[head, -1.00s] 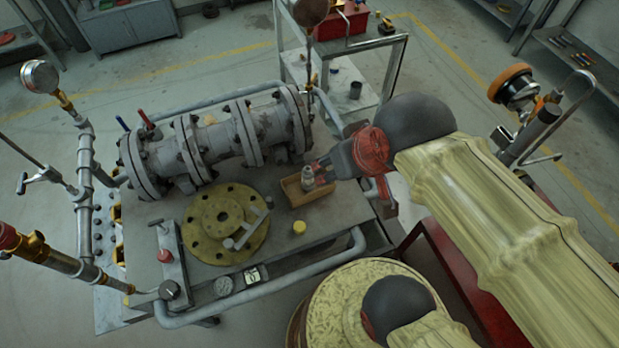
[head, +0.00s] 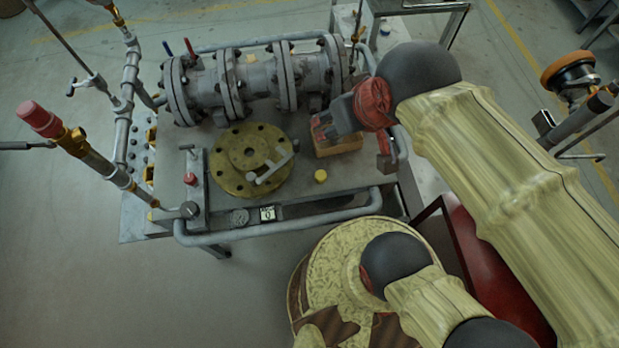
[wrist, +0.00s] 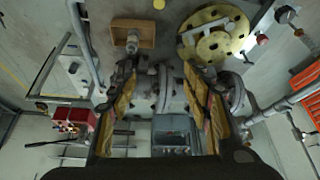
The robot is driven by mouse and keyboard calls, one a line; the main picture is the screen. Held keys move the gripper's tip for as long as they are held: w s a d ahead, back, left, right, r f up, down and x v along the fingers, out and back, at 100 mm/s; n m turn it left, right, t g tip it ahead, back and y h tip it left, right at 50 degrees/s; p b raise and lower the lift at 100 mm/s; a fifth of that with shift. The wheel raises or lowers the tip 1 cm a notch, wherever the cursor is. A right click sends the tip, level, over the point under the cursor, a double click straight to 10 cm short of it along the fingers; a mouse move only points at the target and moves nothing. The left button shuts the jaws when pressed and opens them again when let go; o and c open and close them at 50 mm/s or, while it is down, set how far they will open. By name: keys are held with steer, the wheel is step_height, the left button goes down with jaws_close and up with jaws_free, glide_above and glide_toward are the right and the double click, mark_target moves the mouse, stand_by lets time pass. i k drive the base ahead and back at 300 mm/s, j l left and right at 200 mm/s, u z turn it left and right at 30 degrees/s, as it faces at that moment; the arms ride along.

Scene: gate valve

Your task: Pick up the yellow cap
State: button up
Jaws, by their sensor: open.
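The yellow cap (head: 320,176) is a small round piece on the bench top, in front of the wooden box and right of the brass flange. In the wrist view the cap (wrist: 159,5) shows at the very top edge. My gripper (head: 322,128) is above the bench near the wooden box, behind the cap and apart from it. In the wrist view my gripper (wrist: 160,70) has its two fingers spread wide with nothing held between them.
The wooden box (head: 340,148) is partly hidden by my gripper; a small grey item (wrist: 131,42) is at it in the wrist view. The brass flange (head: 245,160), grey pipe valve (head: 255,83) and front rail (head: 280,228) surround the cap. Bare bench lies around it.

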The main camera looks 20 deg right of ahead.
mark_target(320, 175)
steer(key=j+z, duration=0.1)
steer(key=z, duration=0.85)
steer(key=j+z, duration=0.15)
steer(key=z, duration=0.35)
steer(key=k+j, duration=0.15)
steer(key=j, duration=0.25)
steer(key=k+j, duration=0.2)
steer(key=j, duration=0.15)
steer(key=k+j, duration=0.15)
steer(key=j, duration=0.25)
steer(key=k+j, duration=0.15)
steer(key=j, duration=0.25)
steer(key=z, duration=0.05)
